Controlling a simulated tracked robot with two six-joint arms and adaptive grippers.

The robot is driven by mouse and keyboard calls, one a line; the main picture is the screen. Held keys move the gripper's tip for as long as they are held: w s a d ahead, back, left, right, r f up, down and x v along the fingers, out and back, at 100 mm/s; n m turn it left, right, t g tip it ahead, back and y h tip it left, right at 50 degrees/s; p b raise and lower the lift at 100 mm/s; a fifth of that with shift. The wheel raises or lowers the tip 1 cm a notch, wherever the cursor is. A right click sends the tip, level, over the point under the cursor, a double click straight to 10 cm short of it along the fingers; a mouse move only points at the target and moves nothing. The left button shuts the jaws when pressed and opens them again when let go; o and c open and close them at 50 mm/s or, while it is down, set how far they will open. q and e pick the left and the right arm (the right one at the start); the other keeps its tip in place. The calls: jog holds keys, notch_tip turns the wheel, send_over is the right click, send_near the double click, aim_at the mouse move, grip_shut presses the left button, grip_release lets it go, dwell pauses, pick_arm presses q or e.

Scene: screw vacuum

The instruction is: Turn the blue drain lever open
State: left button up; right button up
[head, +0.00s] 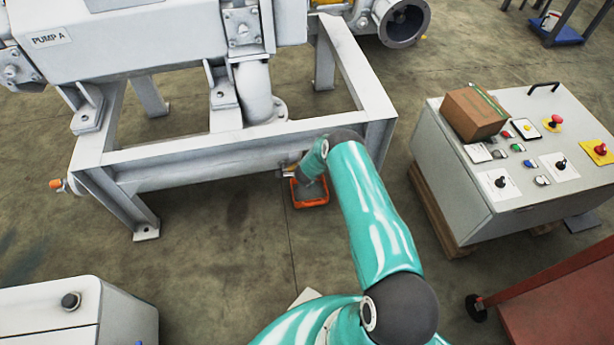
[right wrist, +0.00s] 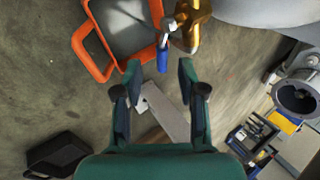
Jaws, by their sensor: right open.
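The blue drain lever (right wrist: 162,57) shows in the right wrist view beside a brass valve (right wrist: 190,28). My right gripper (right wrist: 159,68) is open. Its fingers stand either side of the lever's free end in the picture, with a gap on both sides. I cannot tell how far the lever is in depth. In the head view my right gripper (head: 312,172) is small and points down by the pump frame's lower beam, over an orange-rimmed tray (head: 311,204). The lever cannot be made out there. My left gripper is not in view.
The orange tray (right wrist: 104,72) lies on the floor at upper left in the right wrist view. The grey pump frame (head: 235,145) stands close to the gripper. A control cabinet (head: 455,180) with a cardboard box (head: 474,115) stands right. The floor before the frame is mostly clear.

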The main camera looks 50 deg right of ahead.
jog(key=shift+v, duration=1.1)
jog(key=shift+a, duration=0.1)
